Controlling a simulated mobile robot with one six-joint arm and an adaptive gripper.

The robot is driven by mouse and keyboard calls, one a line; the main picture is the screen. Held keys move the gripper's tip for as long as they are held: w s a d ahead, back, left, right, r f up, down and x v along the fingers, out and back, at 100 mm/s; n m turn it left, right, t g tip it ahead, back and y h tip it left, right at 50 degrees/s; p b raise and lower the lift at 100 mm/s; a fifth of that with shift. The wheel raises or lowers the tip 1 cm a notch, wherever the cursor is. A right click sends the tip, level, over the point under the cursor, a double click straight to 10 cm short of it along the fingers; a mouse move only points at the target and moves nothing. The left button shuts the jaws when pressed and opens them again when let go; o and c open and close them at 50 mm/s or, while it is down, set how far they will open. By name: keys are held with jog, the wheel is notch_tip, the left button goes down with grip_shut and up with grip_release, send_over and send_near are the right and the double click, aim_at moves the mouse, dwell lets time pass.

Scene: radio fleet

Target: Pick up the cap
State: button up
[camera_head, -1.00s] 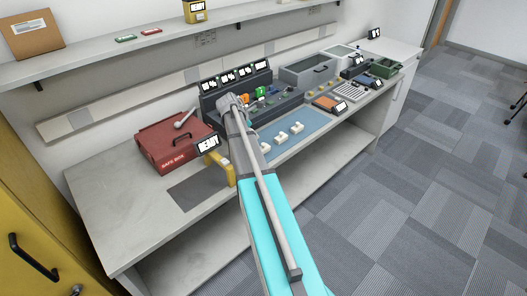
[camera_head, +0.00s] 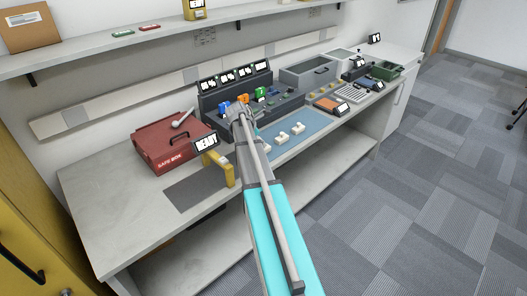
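I cannot tell for sure which thing is the cap. Several small white pieces (camera_head: 283,137) lie on the blue mat (camera_head: 313,124) on the bench, to the right of my arm. My gripper (camera_head: 238,109) is at the far end of my arm, in front of the dark charging rack (camera_head: 236,82). The arm hides most of it, so its fingers and anything between them do not show clearly. Blue (camera_head: 224,106), orange (camera_head: 243,98) and green (camera_head: 260,92) items stand in the rack close by it.
A red safe box (camera_head: 168,146) stands left, and a yellow stand (camera_head: 222,170) with a small screen is near the arm. A grey bin (camera_head: 307,74) and a green tray (camera_head: 386,70) are at the right. The bench's front left (camera_head: 125,205) is clear.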

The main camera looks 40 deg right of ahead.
dwell(0.3)
jog(key=b+x, duration=0.3)
jog(key=shift+w+a+f, duration=0.15)
jog(key=shift+a+f, duration=0.05)
jog(key=shift+f, duration=0.2)
jog(key=shift+b+x, duration=0.9)
jog(key=shift+d+r, duration=0.1)
jog(key=c, duration=0.9)
